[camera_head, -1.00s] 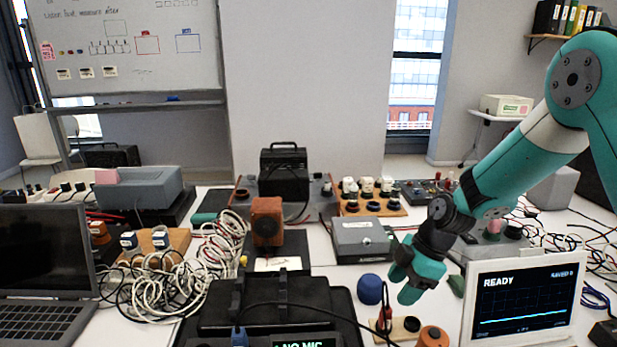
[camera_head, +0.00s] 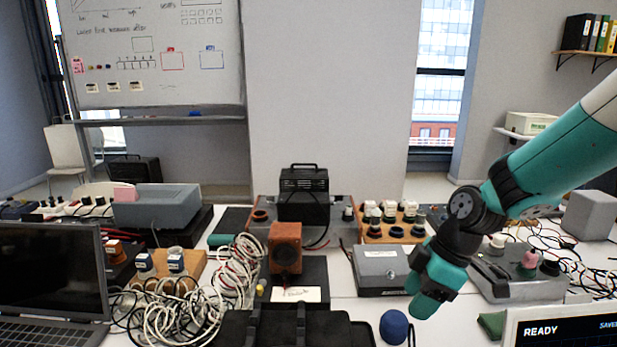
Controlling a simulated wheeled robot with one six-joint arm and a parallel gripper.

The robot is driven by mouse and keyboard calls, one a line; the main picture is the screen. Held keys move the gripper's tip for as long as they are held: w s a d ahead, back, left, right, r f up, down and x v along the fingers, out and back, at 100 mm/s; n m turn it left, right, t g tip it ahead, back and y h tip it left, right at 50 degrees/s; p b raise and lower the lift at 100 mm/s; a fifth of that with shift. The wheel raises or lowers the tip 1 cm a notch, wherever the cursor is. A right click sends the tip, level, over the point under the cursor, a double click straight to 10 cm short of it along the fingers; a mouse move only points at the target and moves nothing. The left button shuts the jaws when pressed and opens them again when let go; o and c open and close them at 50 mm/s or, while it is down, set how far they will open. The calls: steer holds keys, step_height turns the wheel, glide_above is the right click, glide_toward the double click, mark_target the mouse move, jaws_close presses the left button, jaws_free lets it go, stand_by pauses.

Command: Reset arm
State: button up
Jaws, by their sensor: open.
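My teal and black arm comes in from the right edge. My gripper (camera_head: 428,303) hangs above the table right of centre, fingers pointing down. No held object shows in it.
A screen reading READY (camera_head: 562,328) stands at the lower right. A small wooden speaker (camera_head: 286,248) stands at the centre, with a black case (camera_head: 290,328) in front. A laptop (camera_head: 50,270) and tangled cables (camera_head: 185,310) fill the left.

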steer(key=s+a+r+m+p, duration=0.2)
steer(key=s+r+m, duration=0.2)
steer(key=s+r, duration=0.3)
steer(key=s+a+r+m+p, duration=0.1)
steer(key=s+r+m, duration=0.3)
steer(key=s+r, duration=0.4)
steer(key=s+a, duration=0.1)
steer(key=s, duration=0.5)
steer(key=shift+s+r+p, duration=0.25)
steer(key=shift+s+p, duration=0.1)
steer(key=shift+s, duration=0.05)
